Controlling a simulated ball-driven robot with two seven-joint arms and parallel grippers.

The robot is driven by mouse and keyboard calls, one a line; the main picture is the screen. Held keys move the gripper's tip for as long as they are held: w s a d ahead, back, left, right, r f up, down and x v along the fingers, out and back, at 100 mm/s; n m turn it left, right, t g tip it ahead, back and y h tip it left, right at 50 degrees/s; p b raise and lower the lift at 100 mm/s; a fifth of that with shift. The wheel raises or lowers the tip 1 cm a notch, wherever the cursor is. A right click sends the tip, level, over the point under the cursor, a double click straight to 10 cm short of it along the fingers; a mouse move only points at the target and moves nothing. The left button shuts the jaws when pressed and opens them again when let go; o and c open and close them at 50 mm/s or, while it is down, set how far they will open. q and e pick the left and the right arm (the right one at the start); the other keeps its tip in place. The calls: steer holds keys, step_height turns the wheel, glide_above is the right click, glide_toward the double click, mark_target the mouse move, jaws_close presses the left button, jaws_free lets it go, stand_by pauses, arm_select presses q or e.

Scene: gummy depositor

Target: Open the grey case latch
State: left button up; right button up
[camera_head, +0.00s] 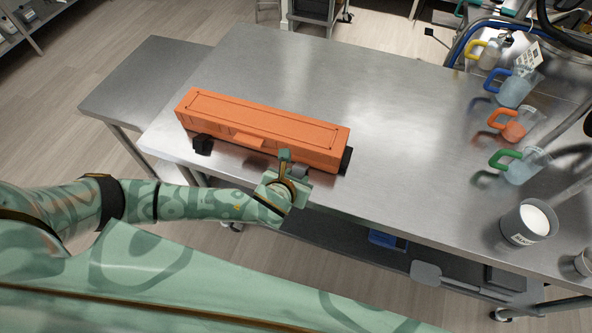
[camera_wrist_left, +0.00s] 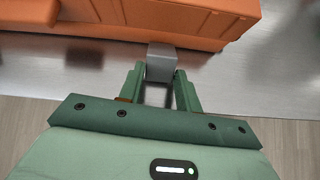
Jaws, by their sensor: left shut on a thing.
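An orange case (camera_head: 225,111) lies on the metal table, its lid down. It also fills the top of the left wrist view (camera_wrist_left: 215,22). The grey latch (camera_wrist_left: 160,62) sticks out from the case's near side and shows as a small grey piece in the head view (camera_head: 301,171). My left gripper (camera_wrist_left: 160,78) is at the near side of the case, its two green fingers shut on the grey latch. In the head view the left gripper (camera_head: 288,162) partly hides the latch. My right gripper is in neither view.
A black latch (camera_head: 203,144) is at the left of the case's near side. Jugs with coloured handles, such as the orange one (camera_head: 513,130), and a pot of white stuff (camera_head: 528,222) stand at the right. The table's middle is clear.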

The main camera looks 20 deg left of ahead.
arm_select(q)
steer(key=shift+s+f+t+b, duration=0.3)
steer(key=shift+f+t+b, duration=0.45)
steer(key=shift+t, duration=0.35)
steer(key=shift+f, duration=0.1)
steer(key=o, duration=1)
steer(key=p+v, duration=0.3)
steer(key=v, duration=1.3)
steer(key=shift+s, duration=0.2)
